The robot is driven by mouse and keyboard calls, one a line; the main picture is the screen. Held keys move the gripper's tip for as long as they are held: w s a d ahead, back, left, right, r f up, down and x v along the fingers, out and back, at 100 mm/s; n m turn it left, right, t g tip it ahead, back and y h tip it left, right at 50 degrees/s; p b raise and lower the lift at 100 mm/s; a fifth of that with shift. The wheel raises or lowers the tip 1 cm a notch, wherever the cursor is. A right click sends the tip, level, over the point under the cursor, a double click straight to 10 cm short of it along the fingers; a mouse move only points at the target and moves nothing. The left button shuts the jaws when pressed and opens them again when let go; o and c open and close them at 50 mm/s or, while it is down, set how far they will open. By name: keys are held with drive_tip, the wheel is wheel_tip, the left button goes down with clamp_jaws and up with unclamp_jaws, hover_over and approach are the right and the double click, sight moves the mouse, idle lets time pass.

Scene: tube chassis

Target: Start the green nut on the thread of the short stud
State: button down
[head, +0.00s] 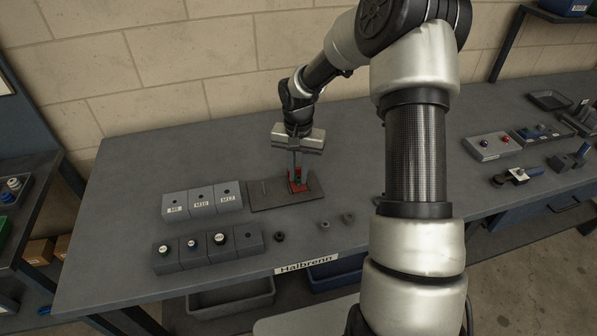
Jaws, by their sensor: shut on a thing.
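My gripper (297,173) points straight down over the right part of a dark plate (275,203) on the bench. Its fingers are shut on the green nut (299,173), of which only a small green patch shows between the fingertips. Just below and around the fingertips is a red patch or block (300,187) on the plate. The short stud cannot be made out there; the fingers and nut hide that spot. I cannot tell whether the nut touches a thread. A thin upright pin or stud (264,188) stands on the left part of the plate.
Left of the plate are light grey blocks (202,203) with size labels. In front are dark blocks (207,250) with capped pieces. Several loose dark nuts (324,225) lie near the front edge. A tray (493,145) and tools lie far right. The back left bench is clear.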

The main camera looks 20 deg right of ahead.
drive_tip(key=shift+f+b, duration=0.35)
drive_tip(key=shift+f, duration=0.2)
drive_tip(key=c, duration=1.6)
unclamp_jaws()
drive_tip(key=shift+r, duration=0.1)
wheel_tip(320, 180, up, 17)
drive_tip(key=shift+r+p, duration=0.15)
drive_tip(key=shift+p, duration=0.35)
